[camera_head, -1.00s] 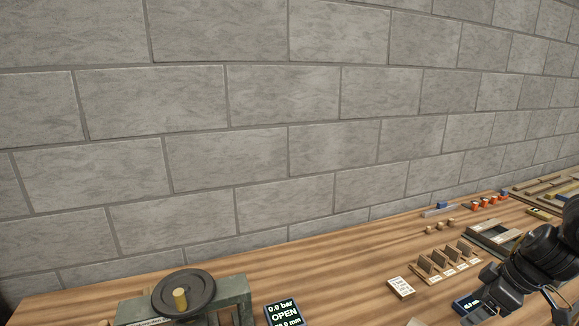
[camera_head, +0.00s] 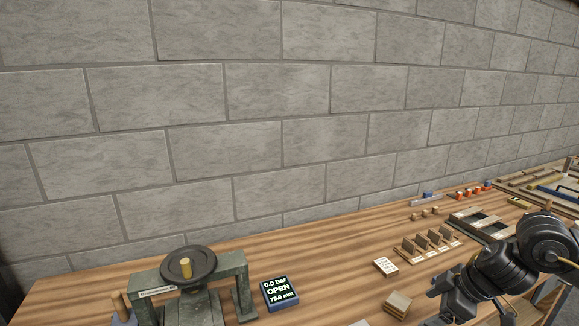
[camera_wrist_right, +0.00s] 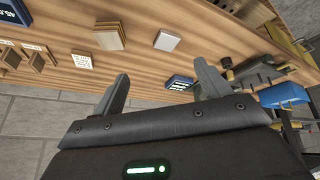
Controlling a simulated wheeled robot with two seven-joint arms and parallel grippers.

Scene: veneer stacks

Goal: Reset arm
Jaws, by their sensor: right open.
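My right arm comes in from the right in the head view. Its gripper (camera_head: 448,294) hangs over the bench (camera_head: 330,235), to the right of a small stack of veneer pieces (camera_head: 397,303). In the right wrist view the two fingers of the right gripper (camera_wrist_right: 162,88) stand wide apart with nothing between them. The veneer stack (camera_wrist_right: 98,36) lies on the bench beyond the fingers, clear of them. My left gripper is in neither view.
A slotted rack with upright pieces (camera_head: 430,243), a white card (camera_head: 385,267) and a tray (camera_head: 480,224) lie right. A block wall (camera_head: 270,110) backs the bench.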

